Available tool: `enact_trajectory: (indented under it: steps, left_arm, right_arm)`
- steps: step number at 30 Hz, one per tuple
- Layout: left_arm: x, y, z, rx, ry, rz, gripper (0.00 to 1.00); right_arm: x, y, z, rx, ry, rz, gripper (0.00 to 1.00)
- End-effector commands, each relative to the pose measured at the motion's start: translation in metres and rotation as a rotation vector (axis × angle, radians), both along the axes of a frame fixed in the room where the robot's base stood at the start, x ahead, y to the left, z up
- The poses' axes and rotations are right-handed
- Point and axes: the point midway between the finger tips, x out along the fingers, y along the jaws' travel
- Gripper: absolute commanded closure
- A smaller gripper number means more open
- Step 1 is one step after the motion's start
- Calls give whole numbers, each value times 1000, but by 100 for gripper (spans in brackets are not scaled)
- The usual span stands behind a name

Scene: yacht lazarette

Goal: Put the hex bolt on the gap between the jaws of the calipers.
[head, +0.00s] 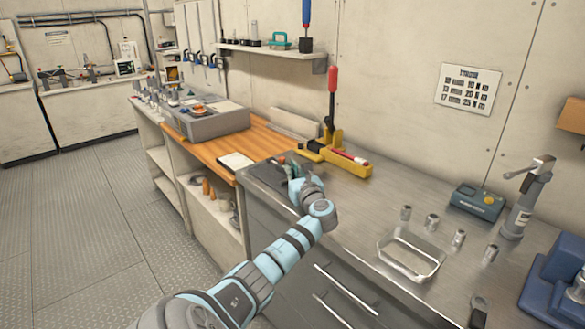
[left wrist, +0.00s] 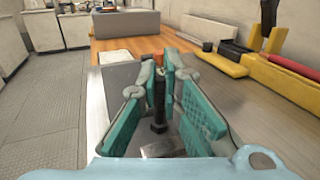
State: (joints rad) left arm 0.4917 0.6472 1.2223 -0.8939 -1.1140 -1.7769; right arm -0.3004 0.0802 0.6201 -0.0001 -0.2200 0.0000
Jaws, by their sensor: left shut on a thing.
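My left gripper (head: 288,170) is over the dark mat (head: 262,178) at the near left end of the steel bench. In the left wrist view the gripper (left wrist: 160,78) has its teal-padded fingers closed on a dark, upright, bolt-like piece, which I take to be the hex bolt (left wrist: 158,108). A dull grey metal piece (left wrist: 165,148) shows below it, between the finger bases; I cannot tell whether it is part of the calipers. The calipers and their jaw gap cannot be made out clearly in either view. My right gripper is not in view.
A yellow tool with a red-handled lever (head: 335,160) stands behind the gripper. A wire-framed tray (head: 411,256), several small metal cylinders (head: 432,221) and a green-grey device (head: 477,202) are to the right. The bench between is clear. A wooden counter (head: 226,152) adjoins on the left.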

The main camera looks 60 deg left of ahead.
Motion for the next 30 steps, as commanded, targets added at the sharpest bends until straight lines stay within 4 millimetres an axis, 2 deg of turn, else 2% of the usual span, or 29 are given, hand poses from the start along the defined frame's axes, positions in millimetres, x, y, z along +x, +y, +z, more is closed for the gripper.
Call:
enact_trajectory:
  steps: [2, 3, 6, 17, 20, 23, 30]
  left_arm:
    - [0, 0, -3, 0, 1, 0, 100]
    - [0, 0, -3, 0, 1, 0, 89]
    - [0, 0, -2, 0, 1, 0, 74]
    - [0, 0, 2, 0, -1, 0, 74]
    - [-2, -13, 3, 1, 2, -2, 74]
    - [-8, -34, 4, -2, 0, -3, 74]
    - [-24, -96, 3, -3, 0, -2, 74]
  right_arm:
    - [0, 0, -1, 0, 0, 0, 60]
    - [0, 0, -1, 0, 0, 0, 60]
    - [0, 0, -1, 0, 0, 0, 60]
    - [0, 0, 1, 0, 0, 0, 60]
    - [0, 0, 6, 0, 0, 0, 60]
    - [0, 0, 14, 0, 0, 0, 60]
    - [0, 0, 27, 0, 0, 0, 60]
